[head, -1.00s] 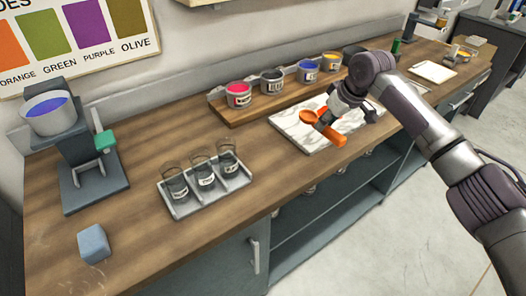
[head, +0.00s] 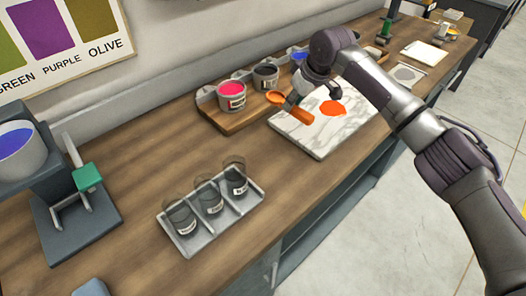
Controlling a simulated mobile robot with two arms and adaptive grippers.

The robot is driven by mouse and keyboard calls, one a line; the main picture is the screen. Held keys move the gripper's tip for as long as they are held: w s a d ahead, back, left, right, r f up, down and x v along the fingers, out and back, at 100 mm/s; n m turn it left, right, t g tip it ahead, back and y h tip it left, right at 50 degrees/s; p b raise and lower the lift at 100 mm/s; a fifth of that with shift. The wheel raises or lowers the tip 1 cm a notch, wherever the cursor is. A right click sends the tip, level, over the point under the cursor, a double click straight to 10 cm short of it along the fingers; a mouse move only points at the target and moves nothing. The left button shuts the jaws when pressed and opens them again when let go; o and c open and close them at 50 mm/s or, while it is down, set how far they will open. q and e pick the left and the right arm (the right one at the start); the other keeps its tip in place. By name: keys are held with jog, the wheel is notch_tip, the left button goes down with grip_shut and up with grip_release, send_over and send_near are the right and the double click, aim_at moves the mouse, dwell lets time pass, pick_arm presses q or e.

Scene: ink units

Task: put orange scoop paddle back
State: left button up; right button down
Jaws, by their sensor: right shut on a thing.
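The orange scoop paddle (head: 303,115) is in the head view, above the left part of the white marble slab (head: 318,137). Its round scoop end points left and its thick handle points down to the right. My right gripper (head: 293,101) is shut on the orange scoop paddle near its middle; the fingers hide part of it. An orange patch of ink (head: 333,108) lies on the slab to the right of the paddle. My left gripper is not in view.
A wooden rack (head: 229,122) with ink cans, including a pink one (head: 232,96), stands behind the slab. A tray (head: 188,245) with three glass jars is at the front. A dispenser with blue ink (head: 18,145) stands left. Bare wood lies between.

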jog(key=s+a+f+p, duration=0.1)
jog(key=s+f, duration=0.1)
jog(key=s, duration=0.1)
jog(key=s+a+f+p, duration=0.1)
jog(key=s+a, duration=0.1)
jog(key=s, duration=0.1)
jog(key=s+a+f+p, duration=0.1)
jog(key=s+a+f, duration=0.1)
jog(key=s, duration=0.1)
jog(key=shift+a+f, duration=0.1)
jog(key=shift+f, duration=0.25)
jog(key=shift+s+a+f, duration=0.15)
jog(key=shift+f, duration=0.05)
jog(key=shift+s+f, duration=0.1)
jog(key=shift+f, duration=0.15)
notch_tip(320, 180, down, 3)
jog(key=shift+f+p, duration=0.15)
jog(key=shift+p, duration=0.4)
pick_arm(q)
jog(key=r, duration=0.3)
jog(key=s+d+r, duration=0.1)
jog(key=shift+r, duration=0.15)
pick_arm(e)
jog(key=shift+f, duration=0.15)
jog(key=c, duration=1)
grip_release()
jog(key=shift+f, duration=0.1)
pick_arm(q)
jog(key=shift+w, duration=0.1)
